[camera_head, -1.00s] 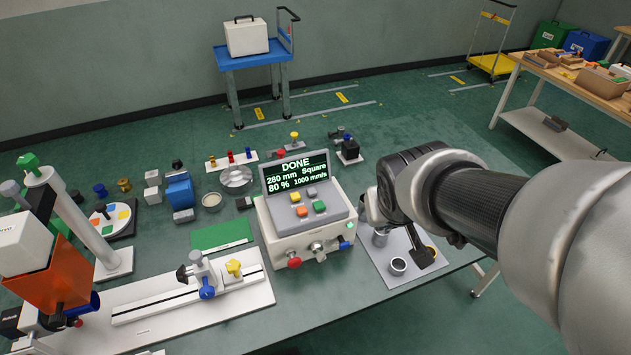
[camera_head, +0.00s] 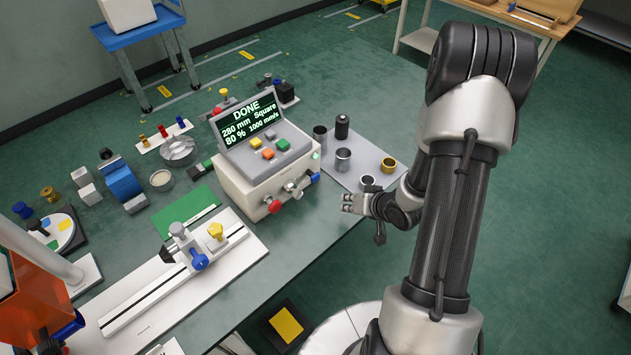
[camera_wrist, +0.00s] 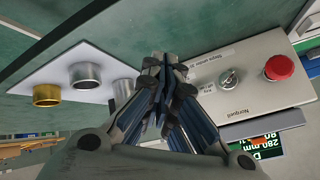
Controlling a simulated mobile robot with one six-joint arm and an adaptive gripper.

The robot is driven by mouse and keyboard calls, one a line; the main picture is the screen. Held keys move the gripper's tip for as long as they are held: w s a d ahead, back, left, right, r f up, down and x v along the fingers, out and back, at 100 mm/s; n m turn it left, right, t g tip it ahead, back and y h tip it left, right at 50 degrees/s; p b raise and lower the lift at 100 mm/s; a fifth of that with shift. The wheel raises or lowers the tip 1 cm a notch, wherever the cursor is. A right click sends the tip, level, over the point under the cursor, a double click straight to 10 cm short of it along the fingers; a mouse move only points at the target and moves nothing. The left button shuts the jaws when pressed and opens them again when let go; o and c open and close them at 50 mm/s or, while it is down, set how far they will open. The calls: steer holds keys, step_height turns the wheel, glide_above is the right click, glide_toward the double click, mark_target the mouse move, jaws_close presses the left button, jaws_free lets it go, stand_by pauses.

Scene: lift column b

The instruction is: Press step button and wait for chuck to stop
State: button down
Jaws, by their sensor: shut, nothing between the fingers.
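A grey control box (camera_head: 262,178) stands near the table's front edge. Its screen (camera_head: 247,119) reads DONE, 280 mm, Square, 80 %, 1000 mm/s. Its sloped top carries a yellow button (camera_head: 255,142), an orange button (camera_head: 267,154), a green button (camera_head: 282,145) and a grey one; I cannot read which is the step button. A round metal disc (camera_head: 177,149) lies behind the box at left; I cannot tell whether it is the chuck. My gripper (camera_head: 346,202) is shut and empty, in front and right of the box, apart from it. In the wrist view the fingers (camera_wrist: 165,64) are together beside the box's front panel (camera_wrist: 250,92).
A red knob (camera_head: 274,204) and a key switch (camera_wrist: 229,78) stick out from the box's front. A pale mat (camera_head: 350,174) with metal cups (camera_head: 343,160) and a brass ring (camera_head: 388,165) lies right of it. A white rail fixture (camera_head: 180,290) stands at left.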

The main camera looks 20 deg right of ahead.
mark_target(312, 175)
steer(key=shift+s+a+f+m, duration=0.3)
steer(key=shift+s+a+f, duration=0.1)
steer(key=shift+f, duration=0.25)
steer(key=shift+d, duration=0.1)
steer(key=shift+w, duration=0.15)
steer(key=shift+w+a, duration=0.5)
steer(key=shift+w, duration=0.85)
steer(key=shift+w+a, duration=0.45)
steer(key=shift+w, duration=0.95)
steer(key=shift+w+a, duration=0.5)
steer(key=shift+w, duration=0.85)
steer(key=shift+w+a, duration=0.15)
steer(key=shift+w, duration=0.2)
